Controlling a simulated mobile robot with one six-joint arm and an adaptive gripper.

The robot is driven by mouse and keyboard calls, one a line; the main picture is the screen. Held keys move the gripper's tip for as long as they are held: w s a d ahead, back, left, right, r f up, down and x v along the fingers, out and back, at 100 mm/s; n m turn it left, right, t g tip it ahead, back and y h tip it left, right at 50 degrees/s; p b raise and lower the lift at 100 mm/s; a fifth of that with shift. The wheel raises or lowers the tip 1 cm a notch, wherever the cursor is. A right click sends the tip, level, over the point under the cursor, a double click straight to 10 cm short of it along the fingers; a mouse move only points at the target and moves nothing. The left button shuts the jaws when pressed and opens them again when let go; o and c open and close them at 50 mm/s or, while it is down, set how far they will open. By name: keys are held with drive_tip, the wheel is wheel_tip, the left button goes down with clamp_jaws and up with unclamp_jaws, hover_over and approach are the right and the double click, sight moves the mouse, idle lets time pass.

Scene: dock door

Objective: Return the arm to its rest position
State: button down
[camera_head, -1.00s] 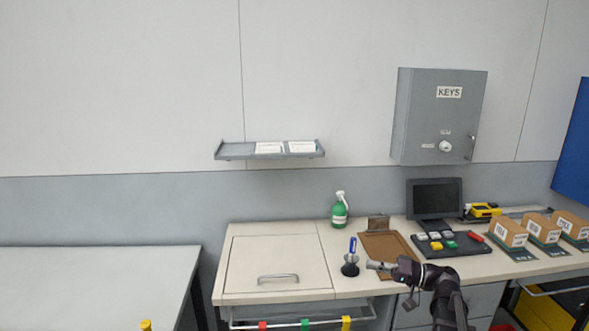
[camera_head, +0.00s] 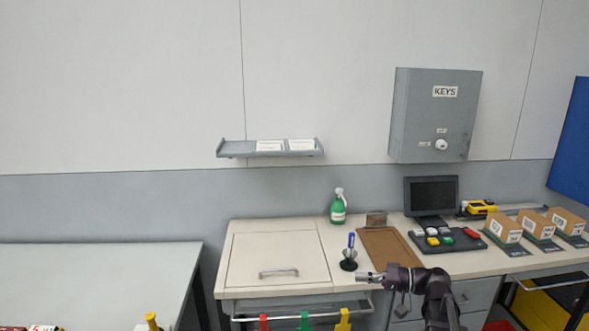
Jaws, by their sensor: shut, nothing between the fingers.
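My gripper (camera_head: 364,277) is at the end of my dark arm, in front of the desk's front edge at the lower middle right. It points left and is shut and empty. It is below the pen holder (camera_head: 348,264) with a blue pen and the brown clipboard (camera_head: 385,248), and appears apart from both. My arm bends down out of the bottom of the picture, so its base is hidden.
The desk (camera_head: 330,238) holds a green spray bottle (camera_head: 338,208), a dark monitor (camera_head: 431,195), a button panel (camera_head: 446,241) and several cardboard boxes (camera_head: 503,228). A rail (camera_head: 285,316) with coloured tags runs along the front. A grey table (camera_head: 95,275) stands left.

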drive_tip(key=s+a+f+g+h, duration=0.2)
drive_tip(key=s+a+f+h, duration=0.15)
drive_tip(key=f, duration=0.35)
drive_tip(key=s+d+f+m+g+h, duration=0.1)
drive_tip(key=s+d+f+h, duration=0.1)
drive_tip(key=s+f+h, duration=0.5)
drive_tip(key=shift+s+d+f+g+h, duration=0.15)
drive_tip(key=shift+d+f+g+h, duration=0.2)
drive_tip(key=shift+f+h, duration=2.05)
drive_tip(key=shift+r+h, duration=0.85)
